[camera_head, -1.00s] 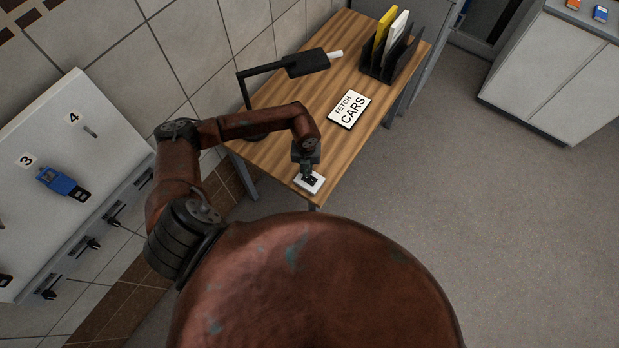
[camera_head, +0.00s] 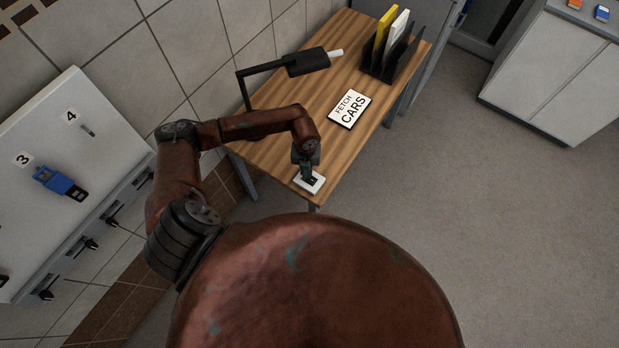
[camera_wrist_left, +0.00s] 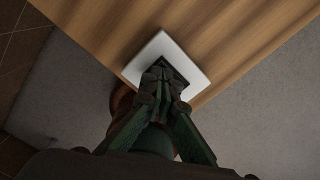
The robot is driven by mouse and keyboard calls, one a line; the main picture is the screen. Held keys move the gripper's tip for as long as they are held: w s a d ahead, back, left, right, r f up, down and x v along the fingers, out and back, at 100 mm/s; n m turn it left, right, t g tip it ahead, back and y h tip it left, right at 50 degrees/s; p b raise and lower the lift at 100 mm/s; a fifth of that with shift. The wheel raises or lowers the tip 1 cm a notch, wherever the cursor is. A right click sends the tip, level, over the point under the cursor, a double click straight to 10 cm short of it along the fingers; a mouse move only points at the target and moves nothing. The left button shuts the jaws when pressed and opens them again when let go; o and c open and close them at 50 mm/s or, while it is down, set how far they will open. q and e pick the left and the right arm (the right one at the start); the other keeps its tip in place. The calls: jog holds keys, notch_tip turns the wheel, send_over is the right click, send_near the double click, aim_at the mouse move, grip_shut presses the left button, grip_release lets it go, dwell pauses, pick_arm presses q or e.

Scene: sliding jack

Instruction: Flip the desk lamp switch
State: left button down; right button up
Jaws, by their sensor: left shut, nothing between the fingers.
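The lamp switch is a white square plate with a dark centre (camera_head: 318,187) at the near corner of the wooden desk (camera_head: 285,150). It also shows in the left wrist view (camera_wrist_left: 188,62). My left gripper (camera_head: 309,178) points down over the plate, and its shut, empty fingertips (camera_wrist_left: 160,72) cover part of the dark centre. I cannot tell whether they touch it. The black desk lamp (camera_head: 307,62) stands at the desk's wall side, its head over the desk, with a pale piece at the tip. My right gripper is not in view.
A "FETCH CARS" sign (camera_head: 349,109) lies mid-desk. A black file rack (camera_head: 388,66) with yellow and white folders stands at the far end. A wall board (camera_head: 75,150) with a blue device (camera_head: 60,183) is at left. Floor right of the desk is clear.

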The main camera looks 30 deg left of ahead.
pick_arm(q)
jog(key=shift+f, duration=0.25)
jog(key=shift+r, duration=0.1)
jog(key=shift+r+p, duration=0.4)
jog(key=shift+r, duration=0.15)
jog(key=shift+r+p, duration=1.15)
jog(key=shift+r, duration=0.5)
jog(key=shift+r+p, duration=0.9)
jog(key=shift+r, duration=0.4)
